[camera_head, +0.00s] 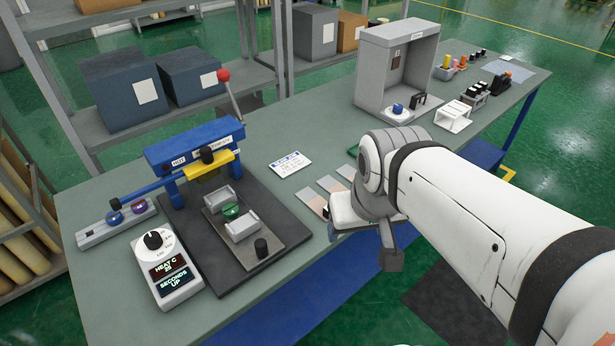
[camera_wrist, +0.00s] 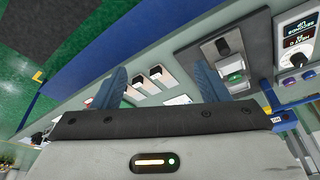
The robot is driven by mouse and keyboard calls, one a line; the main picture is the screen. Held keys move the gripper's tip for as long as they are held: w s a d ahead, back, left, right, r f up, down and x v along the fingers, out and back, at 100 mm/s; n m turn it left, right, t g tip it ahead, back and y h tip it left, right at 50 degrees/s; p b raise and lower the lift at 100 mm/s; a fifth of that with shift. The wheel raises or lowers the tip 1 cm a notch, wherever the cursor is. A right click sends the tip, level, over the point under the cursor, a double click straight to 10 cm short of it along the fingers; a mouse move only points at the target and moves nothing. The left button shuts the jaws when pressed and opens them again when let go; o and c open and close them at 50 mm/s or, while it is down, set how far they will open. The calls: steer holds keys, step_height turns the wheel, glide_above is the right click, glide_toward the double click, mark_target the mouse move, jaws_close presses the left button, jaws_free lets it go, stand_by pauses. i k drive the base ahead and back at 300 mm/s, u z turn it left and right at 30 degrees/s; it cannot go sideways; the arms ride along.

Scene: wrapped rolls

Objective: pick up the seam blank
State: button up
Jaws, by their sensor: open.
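A short row of flat pale-and-tan pieces, likely the seam blanks, lies on the bench near its front edge. One piece (camera_head: 313,202) and another (camera_head: 333,184) show left of my gripper in the head view. My wrist hides the end of the row. In the wrist view, a piece (camera_wrist: 137,82) and another (camera_wrist: 158,74) show between my two blue-grey fingers. My gripper (camera_wrist: 160,84) is open and empty, above the bench and apart from the pieces. I cannot tell which piece is the named blank.
A blue heat press (camera_head: 195,145) with a green part (camera_head: 231,211) in its fixture stands left. A control box (camera_head: 166,268) and a rail with knobs (camera_head: 116,222) are beside it. A label card (camera_head: 290,164) lies behind the pieces. A grey booth (camera_head: 393,70) stands farther back.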

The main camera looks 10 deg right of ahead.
mark_target(316, 202)
steer(key=u, duration=2.75)
steer(key=k, duration=1.4)
steer(key=z, duration=1.65)
steer(key=i, duration=1)
steer(key=z, duration=0.1)
